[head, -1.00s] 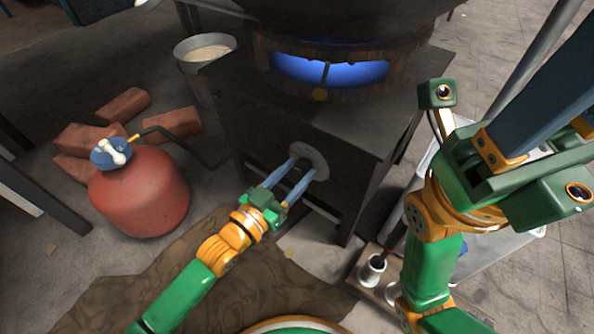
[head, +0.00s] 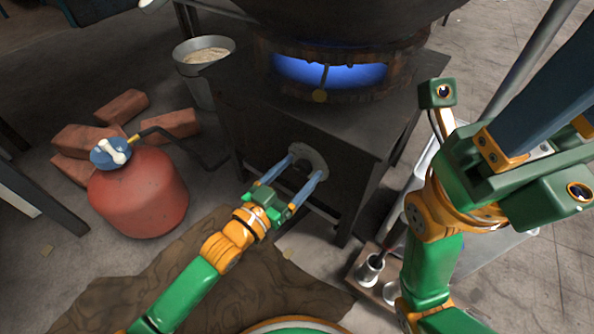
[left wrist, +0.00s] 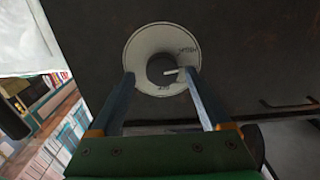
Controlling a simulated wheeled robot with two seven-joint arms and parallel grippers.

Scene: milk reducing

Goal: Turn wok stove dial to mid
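The stove dial shows in the left wrist view as a dark round knob (left wrist: 160,68) on a pale round plate (left wrist: 137,50). A white pointer mark on the knob points to the right. Small lettering at the plate's upper right and bottom is too blurred to read surely. In the head view the plate (head: 307,154) is on the dark stove's front (head: 250,135). My left gripper (head: 308,167) is open, its blue fingers apart on either side of the knob, with gaps visible. My right gripper (head: 540,100) is raised at the right; its fingertips are out of sight.
A blue flame (head: 345,73) burns under the wok (head: 350,20). A red gas bottle (head: 140,195) with a hose and several bricks (head: 122,105) are at the left. A bucket (head: 203,70) stands behind. A board with metal cups (head: 370,268) lies at lower right.

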